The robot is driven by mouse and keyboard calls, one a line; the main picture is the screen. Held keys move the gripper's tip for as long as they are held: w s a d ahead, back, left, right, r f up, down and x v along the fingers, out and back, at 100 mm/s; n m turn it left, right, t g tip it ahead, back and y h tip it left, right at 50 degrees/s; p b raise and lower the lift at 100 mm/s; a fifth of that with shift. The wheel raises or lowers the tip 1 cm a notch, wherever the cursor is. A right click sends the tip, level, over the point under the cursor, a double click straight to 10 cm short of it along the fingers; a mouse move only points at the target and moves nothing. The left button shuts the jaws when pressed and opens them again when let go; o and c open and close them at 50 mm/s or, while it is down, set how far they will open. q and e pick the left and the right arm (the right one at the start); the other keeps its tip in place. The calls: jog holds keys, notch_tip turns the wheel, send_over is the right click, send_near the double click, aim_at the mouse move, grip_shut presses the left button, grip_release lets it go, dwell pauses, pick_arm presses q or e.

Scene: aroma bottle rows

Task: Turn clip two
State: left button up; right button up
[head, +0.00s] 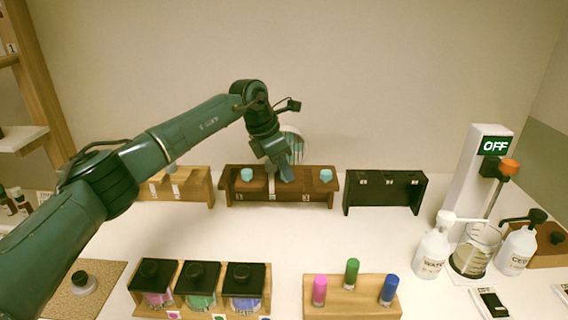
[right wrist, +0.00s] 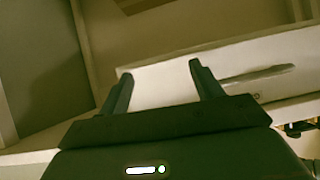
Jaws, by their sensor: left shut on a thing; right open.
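A dark brown wooden rack (head: 233,198) stands at the back middle of the table, with pale number tags on its front. A light blue round piece (head: 247,174) sits at its left end and another light blue round piece (head: 326,175) at its right end. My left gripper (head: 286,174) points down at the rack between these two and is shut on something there. The gripper hides what it holds, so I cannot see clip two clearly or how it is turned. My right gripper (right wrist: 160,72) is open and empty in the right wrist view.
A light wood rack (head: 200,185) and a black rack (head: 385,190) flank the brown one. In front are lidded jars (head: 197,278) and a wooden block (head: 345,305) with coloured bottles. A white machine (head: 470,170) reading OFF stands right. The table's middle is clear.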

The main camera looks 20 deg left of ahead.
pick_arm(q)
jog(key=shift+r+m, duration=0.15)
jog(key=shift+m, duration=0.45)
jog(key=o, duration=1)
jog(key=v, duration=0.8)
jog(key=b+v, duration=0.1)
jog(key=v, duration=0.4)
jog(key=shift+w+a, duration=0.2)
jog(key=shift+w, duration=0.1)
